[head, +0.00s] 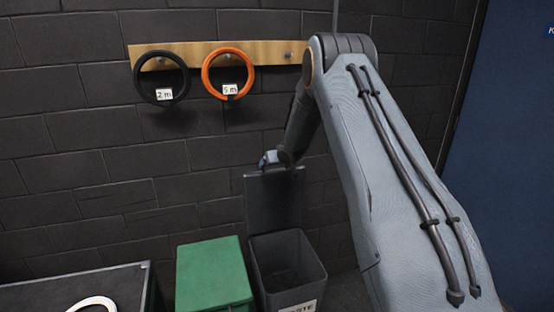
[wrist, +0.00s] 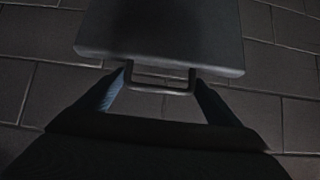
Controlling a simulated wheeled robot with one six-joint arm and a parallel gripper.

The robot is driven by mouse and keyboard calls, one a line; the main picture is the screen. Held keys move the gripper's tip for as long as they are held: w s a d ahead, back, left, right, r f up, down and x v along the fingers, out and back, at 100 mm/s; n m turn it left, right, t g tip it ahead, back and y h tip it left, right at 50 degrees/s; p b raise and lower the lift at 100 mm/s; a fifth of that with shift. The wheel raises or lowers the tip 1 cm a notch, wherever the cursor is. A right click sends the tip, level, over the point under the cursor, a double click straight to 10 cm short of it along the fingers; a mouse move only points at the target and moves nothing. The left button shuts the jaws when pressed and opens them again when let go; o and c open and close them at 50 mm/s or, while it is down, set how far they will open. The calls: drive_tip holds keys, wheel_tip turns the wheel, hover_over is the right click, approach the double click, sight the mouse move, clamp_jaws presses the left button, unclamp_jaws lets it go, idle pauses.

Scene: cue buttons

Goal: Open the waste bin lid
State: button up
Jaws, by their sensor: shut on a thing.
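The dark grey waste bin (head: 290,288) stands on the floor by the wall, with part of a label showing on its front. Its lid (head: 274,205) is raised upright at the back, and the inside of the bin shows. My gripper (head: 270,160) is at the top edge of the lid. In the wrist view the lid (wrist: 165,35) fills the top middle, with a dark loop handle (wrist: 160,88) on its edge. My gripper's two fingers (wrist: 160,92) stand at both ends of that handle and are shut on it.
A green-lidded box (head: 212,272) stands directly left of the bin. A dark bench (head: 110,284) with a white ring (head: 92,304) is at lower left. A black coil (head: 160,78) and an orange coil (head: 229,74) hang on a wooden rail (head: 190,50). A blue door (head: 515,150) is at right.

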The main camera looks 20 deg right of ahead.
drive_tip(key=shift+w+a+r, duration=0.1)
drive_tip(key=shift+w+r, duration=0.1)
drive_tip(key=shift+w, duration=0.1)
drive_tip(key=o, duration=1.3)
drive_tip(key=shift+o, duration=0.2)
drive_tip(key=shift+s, duration=0.1)
drive_tip(key=b+v, duration=0.1)
drive_tip(key=v, duration=0.6)
drive_tip(key=shift+s+r+b, duration=0.25)
drive_tip(key=shift+s+b, duration=0.05)
drive_tip(key=shift+b, duration=0.1)
drive_tip(key=s+a+f+g+b, duration=0.1)
drive_tip(key=s+a+g, duration=0.2)
drive_tip(key=s, duration=1.2)
drive_tip(key=s+a+f+g+b, duration=0.1)
drive_tip(key=s+a+f+g, duration=0.1)
drive_tip(key=s, duration=1.3)
drive_tip(key=s+a+f+g+b, duration=0.1)
drive_tip(key=s+a+g, duration=0.3)
drive_tip(key=s, duration=1.1)
drive_tip(key=shift+a+f, duration=0.5)
drive_tip(key=shift+a, duration=0.55)
